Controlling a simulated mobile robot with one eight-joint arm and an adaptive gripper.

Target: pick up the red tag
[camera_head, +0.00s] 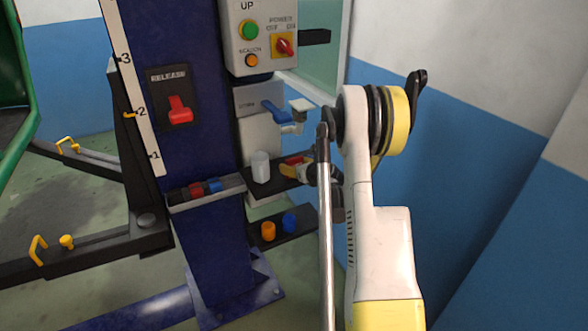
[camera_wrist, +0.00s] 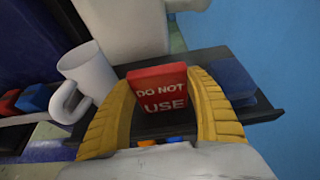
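The red tag (camera_wrist: 157,90) reads "DO NOT USE" in white letters. In the wrist view it is between the two yellow fingers of my gripper (camera_wrist: 160,78), at the black shelf (camera_wrist: 262,108). One finger is close along each side of the tag. I cannot tell whether both fingers press on it. In the head view a bit of the red tag (camera_head: 294,160) shows above the shelf, beside my gripper (camera_head: 300,171), which is partly hidden by my arm.
A white mug (camera_wrist: 88,75) stands just left of my gripper; it also shows in the head view (camera_head: 260,167). A blue block (camera_wrist: 234,80) is to the right. The blue post (camera_head: 205,240) is left of the shelf. A blue and white wall (camera_head: 480,150) is at the right.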

